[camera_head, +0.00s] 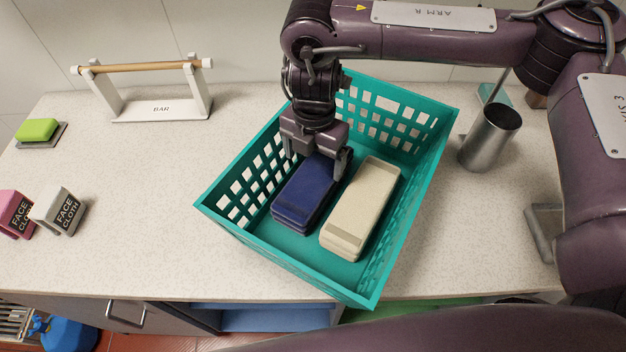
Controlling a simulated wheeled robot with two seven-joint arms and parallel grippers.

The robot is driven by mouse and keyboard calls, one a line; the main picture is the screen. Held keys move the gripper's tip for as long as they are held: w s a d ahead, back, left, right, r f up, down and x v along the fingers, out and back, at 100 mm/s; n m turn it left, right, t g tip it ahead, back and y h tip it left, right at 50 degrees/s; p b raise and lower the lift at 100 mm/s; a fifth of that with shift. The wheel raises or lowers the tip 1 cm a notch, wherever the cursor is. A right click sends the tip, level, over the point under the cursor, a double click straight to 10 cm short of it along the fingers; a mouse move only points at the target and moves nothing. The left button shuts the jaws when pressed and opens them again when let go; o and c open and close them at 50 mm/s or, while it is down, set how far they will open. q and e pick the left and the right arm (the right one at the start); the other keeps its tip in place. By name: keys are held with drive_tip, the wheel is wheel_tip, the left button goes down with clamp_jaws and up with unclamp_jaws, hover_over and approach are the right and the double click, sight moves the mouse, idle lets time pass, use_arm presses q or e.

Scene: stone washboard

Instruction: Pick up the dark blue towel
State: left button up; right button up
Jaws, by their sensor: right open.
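A dark blue folded towel (305,197) lies in the left part of a teal plastic basket (236,222) on the counter. A cream folded towel (362,208) lies beside it on the right. My right gripper (316,164) points down into the basket at the far end of the dark blue towel. Its jaws are open, with one finger to the left and one near the towel's right side. Part of the towel's far end is hidden by the gripper, and I cannot tell whether the fingers touch it. My left gripper is not in view.
A metal cup (489,138) stands right of the basket. A white bar stand (150,100) is at the back left.

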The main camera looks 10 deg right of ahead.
sight(314, 174)
drive_tip(key=shift+w+f, duration=0.15)
drive_tip(key=shift+f, duration=1.5)
drive_tip(key=f+p, duration=0.1)
drive_tip(key=f, duration=0.1)
drive_tip(key=f+p, duration=0.1)
drive_tip(key=f, duration=0.1)
drive_tip(key=shift+s+d+f, duration=0.1)
drive_tip(key=shift+s+d, duration=0.05)
drive_tip(key=shift+s, duration=0.05)
drive_tip(key=shift+f, duration=0.2)
drive_tip(key=c, duration=0.9)
drive_tip(key=shift+c, duration=0.3)
drive_tip(key=shift+r, duration=0.15)
